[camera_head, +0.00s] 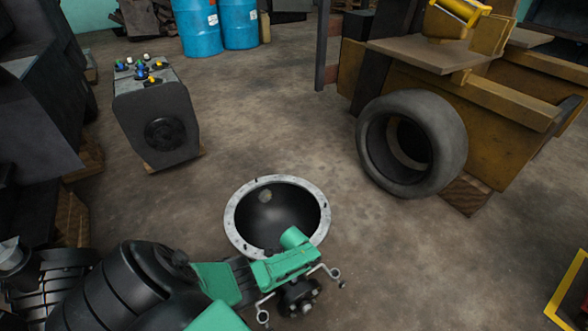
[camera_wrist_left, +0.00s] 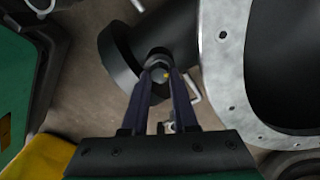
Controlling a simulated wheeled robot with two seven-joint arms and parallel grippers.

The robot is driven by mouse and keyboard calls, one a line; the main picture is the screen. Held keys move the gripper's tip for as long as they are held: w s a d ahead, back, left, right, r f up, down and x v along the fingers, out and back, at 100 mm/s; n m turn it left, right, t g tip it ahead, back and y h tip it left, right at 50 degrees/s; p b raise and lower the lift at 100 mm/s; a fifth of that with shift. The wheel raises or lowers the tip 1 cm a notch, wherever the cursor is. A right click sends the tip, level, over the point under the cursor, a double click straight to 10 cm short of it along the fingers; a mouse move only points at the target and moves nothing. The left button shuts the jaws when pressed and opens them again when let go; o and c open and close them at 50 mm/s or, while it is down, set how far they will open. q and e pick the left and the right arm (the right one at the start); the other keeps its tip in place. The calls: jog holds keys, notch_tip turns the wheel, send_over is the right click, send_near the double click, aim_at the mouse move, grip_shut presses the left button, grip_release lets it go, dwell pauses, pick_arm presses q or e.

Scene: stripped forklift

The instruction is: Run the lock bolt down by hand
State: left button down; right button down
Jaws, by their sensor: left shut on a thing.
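The lock bolt (camera_wrist_left: 159,72) shows its hex head with a small yellow mark in the left wrist view, in front of a dark round housing (camera_wrist_left: 121,55). My left gripper (camera_wrist_left: 161,84) has its two dark fingers closed on the bolt head from both sides. In the head view the green body of my left gripper (camera_head: 283,266) is over the near edge of a dark bowl with a grey flange (camera_head: 236,222). The fingertips and the bolt are hidden there. My right gripper is in neither view.
Thin light rods with ringed ends (camera_head: 335,274) stick out close beside my gripper. A tyre (camera_head: 437,130) leans by the yellow forklift body (camera_head: 478,150) on the right. A control box (camera_head: 155,120) stands at the back left, blue barrels (camera_head: 198,30) behind. The middle floor is clear.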

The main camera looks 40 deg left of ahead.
pick_arm(q)
jog(key=shift+w+r+m, duration=0.1)
jog(key=shift+m, duration=0.5)
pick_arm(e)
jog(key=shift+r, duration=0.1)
pick_arm(q)
jog(key=c, duration=0.7)
grip_release()
notch_tip(320, 180, up, 6)
jog(key=p, duration=0.5)
jog(key=shift+r, duration=0.15)
jog(key=shift+r+p, duration=2.45)
jog(key=shift+r, duration=1.65)
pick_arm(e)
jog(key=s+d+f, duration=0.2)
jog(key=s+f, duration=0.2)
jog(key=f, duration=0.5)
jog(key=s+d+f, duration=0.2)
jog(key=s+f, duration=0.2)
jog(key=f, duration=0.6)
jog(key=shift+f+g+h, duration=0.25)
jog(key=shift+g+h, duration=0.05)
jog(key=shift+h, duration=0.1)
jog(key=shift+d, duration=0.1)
